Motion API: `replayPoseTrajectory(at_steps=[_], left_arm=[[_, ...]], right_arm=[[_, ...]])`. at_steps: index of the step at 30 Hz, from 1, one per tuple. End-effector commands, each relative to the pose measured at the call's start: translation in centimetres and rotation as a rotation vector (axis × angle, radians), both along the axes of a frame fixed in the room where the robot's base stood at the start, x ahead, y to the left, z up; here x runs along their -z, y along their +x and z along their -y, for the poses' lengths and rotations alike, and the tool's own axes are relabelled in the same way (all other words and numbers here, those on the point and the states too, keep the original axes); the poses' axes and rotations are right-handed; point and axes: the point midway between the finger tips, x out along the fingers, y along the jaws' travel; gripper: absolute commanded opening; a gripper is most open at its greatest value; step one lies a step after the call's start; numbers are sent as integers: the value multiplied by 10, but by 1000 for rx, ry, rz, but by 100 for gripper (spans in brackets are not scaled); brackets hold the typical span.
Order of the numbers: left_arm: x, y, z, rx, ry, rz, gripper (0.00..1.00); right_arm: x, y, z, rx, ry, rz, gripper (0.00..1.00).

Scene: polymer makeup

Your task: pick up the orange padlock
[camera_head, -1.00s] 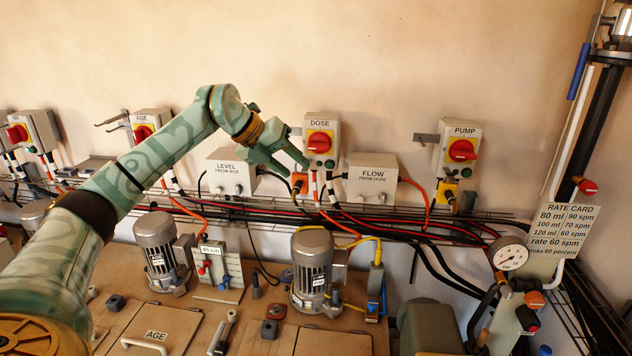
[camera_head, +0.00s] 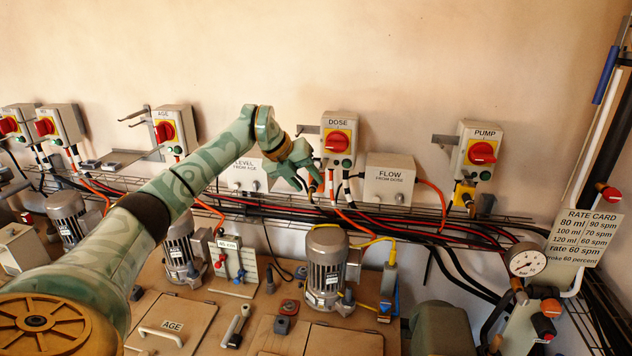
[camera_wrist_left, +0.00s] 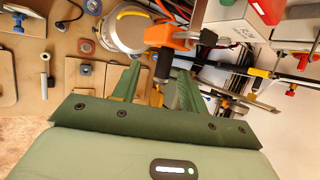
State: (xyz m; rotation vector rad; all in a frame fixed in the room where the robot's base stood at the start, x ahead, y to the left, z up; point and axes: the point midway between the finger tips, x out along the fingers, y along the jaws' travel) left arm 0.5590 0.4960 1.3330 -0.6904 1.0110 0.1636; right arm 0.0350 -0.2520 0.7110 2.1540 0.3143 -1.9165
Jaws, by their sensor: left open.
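The orange padlock (camera_wrist_left: 172,36) shows in the left wrist view as an orange block with a dark cylinder below it, just beyond my left gripper (camera_wrist_left: 159,69). The two green fingers are apart, and the dark cylinder appears in the gap between them. I cannot tell whether either finger touches it. In the head view my left gripper (camera_head: 310,184) is below and left of the DOSE switch box (camera_head: 338,140), hiding most of the padlock. My right gripper is not in view.
The FLOW box (camera_head: 390,180) is to the right and the LEVEL box (camera_head: 245,175) is behind my arm. Cables run along a wire tray (camera_head: 480,218) below. A motor (camera_head: 326,268) stands under the gripper. The upper wall is clear.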

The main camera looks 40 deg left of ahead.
Motion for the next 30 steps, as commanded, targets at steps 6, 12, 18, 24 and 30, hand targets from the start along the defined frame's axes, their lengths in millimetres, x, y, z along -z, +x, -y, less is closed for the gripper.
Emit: replayPoseTrajectory(at_steps=[6,12,18,24,30], left_arm=[[25,17,10,-1,-2,-1,43],[28,19,10,-1,-1,0,43],[28,19,10,0,0,0,4],[28,19,10,0,0,1,0],[28,19,10,0,1,2,0]], right_arm=[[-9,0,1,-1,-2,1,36],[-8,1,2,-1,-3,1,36],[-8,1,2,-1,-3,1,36],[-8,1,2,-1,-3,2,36],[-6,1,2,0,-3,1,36]])
